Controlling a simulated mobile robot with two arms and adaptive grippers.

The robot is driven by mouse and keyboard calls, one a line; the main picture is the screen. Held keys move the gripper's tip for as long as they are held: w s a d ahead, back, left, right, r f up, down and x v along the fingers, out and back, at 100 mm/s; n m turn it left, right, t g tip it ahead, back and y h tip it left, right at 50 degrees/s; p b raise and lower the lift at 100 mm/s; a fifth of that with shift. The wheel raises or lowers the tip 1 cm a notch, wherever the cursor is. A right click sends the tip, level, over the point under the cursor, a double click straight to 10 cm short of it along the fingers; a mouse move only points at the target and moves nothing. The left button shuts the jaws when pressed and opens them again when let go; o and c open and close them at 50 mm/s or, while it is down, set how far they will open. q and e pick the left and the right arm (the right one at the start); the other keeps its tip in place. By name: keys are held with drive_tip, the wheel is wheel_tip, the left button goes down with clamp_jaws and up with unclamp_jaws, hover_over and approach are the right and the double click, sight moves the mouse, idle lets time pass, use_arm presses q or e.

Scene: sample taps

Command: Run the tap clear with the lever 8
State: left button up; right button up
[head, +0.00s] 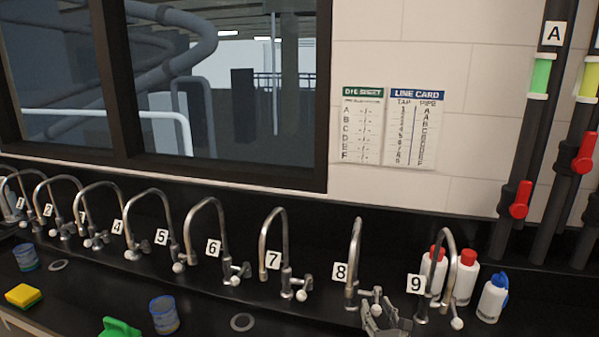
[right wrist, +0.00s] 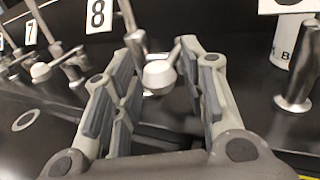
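Tap 8 (head: 354,262) is a tall silver gooseneck tap behind the black counter, with a white label 8 (head: 340,273) beside it. Its lever ends in a pale round knob (head: 377,291). My right gripper (head: 380,312) is at this lever, just below and in front of the knob. In the right wrist view the knob (right wrist: 160,76) lies between the two open fingers of the gripper (right wrist: 160,58), with a gap visible at the left finger; contact at the right fingertip is unclear. No water shows at the spout. My left gripper is out of view.
Tap 9 (head: 447,265) with white, red-capped bottles (head: 465,279) stands close right. Tap 7 (head: 270,240) stands left, with more taps beyond. A blue cup (head: 164,315), green object (head: 119,328) and yellow sponge (head: 23,296) lie on the counter. A line card (head: 412,130) hangs on the wall.

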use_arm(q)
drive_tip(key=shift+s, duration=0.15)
